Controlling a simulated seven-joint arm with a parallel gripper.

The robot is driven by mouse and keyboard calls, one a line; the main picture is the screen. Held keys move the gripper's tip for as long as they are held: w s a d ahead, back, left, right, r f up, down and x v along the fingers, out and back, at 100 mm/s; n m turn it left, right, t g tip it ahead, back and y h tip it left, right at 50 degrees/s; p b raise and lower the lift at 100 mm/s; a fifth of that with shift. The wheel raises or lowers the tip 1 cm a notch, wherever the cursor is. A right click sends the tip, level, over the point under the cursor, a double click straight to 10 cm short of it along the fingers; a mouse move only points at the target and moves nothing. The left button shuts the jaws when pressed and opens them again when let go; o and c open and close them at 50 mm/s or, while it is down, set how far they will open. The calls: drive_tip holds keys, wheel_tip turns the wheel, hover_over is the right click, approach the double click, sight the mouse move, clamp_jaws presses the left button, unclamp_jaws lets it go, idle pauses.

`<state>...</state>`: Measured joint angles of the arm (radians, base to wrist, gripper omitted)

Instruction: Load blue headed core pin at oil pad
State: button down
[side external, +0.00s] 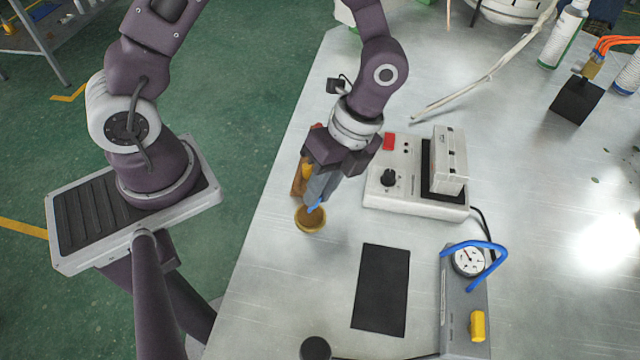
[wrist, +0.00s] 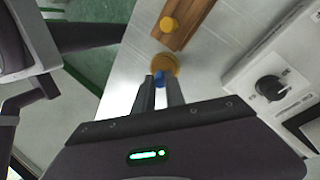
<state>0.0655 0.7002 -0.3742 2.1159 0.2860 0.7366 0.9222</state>
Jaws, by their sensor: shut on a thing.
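My gripper (side external: 318,200) is shut on the blue headed core pin (side external: 313,208), whose blue part shows between the fingertips. In the wrist view my gripper (wrist: 160,82) has the blue core pin (wrist: 163,78) at its tips, close over a round brass-coloured oil pad (wrist: 168,62). In the side view the oil pad (side external: 311,220) lies on the table just below the fingertips. I cannot tell whether the pin touches the pad. The rest of the pin is hidden by the fingers.
A wooden block (wrist: 186,22) with a yellow knob (wrist: 169,24) lies beside the pad. A white control unit (side external: 415,190) with a black dial stands to the right. A black mat (side external: 382,290) and a grey gauge unit (side external: 465,300) with a blue hose lie nearer the front. The table's left edge is close.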

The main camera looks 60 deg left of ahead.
drive_tip(key=shift+f, duration=0.65)
idle(1.6)
drive_tip(key=shift+r, duration=3.55)
